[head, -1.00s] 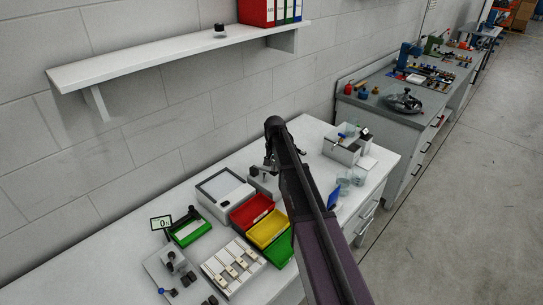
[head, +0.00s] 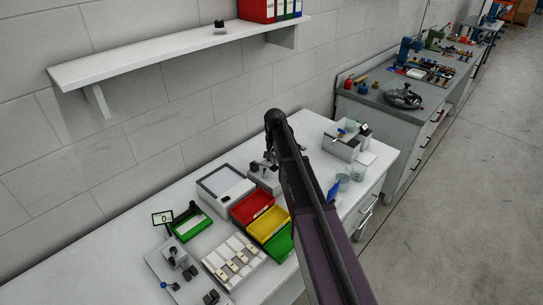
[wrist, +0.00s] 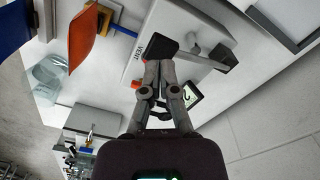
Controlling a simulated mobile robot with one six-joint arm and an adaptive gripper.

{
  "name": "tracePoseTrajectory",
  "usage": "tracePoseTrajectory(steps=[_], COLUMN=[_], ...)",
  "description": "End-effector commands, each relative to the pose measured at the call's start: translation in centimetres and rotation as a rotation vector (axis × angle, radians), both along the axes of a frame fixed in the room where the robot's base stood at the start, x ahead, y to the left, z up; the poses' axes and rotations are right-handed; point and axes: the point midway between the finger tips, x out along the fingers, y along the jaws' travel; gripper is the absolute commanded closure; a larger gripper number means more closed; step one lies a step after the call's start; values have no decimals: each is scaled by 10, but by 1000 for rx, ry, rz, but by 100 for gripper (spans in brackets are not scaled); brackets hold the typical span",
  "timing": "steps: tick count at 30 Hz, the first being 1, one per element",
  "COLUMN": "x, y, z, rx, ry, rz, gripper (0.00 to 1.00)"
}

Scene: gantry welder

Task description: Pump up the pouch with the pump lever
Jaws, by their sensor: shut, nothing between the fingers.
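A pale pump box marked VENT (wrist: 180,42) fills the upper middle of the wrist view. Its lever, a grey arm (wrist: 215,58) with a black grip (wrist: 161,48), lies across its top. My gripper (wrist: 158,66) is shut and empty, its fingertips close to the black grip; I cannot tell whether they touch. A small display (wrist: 193,94) shows beside the fingers, partly hidden. In the head view the pump box (head: 266,179) is partly covered by my arm. An orange, sheet-like thing (wrist: 86,37) hangs left of the box; I cannot tell whether it is the pouch.
Red (head: 250,208), yellow (head: 268,224) and green bins stand left of my arm, beside a white lidded box (head: 224,186). Clear cups (head: 357,173) and an open grey box (head: 341,148) stand to the right. A wall shelf (head: 180,56) is above.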

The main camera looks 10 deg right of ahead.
Motion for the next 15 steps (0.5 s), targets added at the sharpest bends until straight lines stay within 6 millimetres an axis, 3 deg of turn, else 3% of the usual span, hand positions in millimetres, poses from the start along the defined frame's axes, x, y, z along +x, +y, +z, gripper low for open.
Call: tracePoseTrajectory(steps=[15], x=[0], y=[0], z=[-28], rx=[0], ry=[0], rz=[0], gripper=[100])
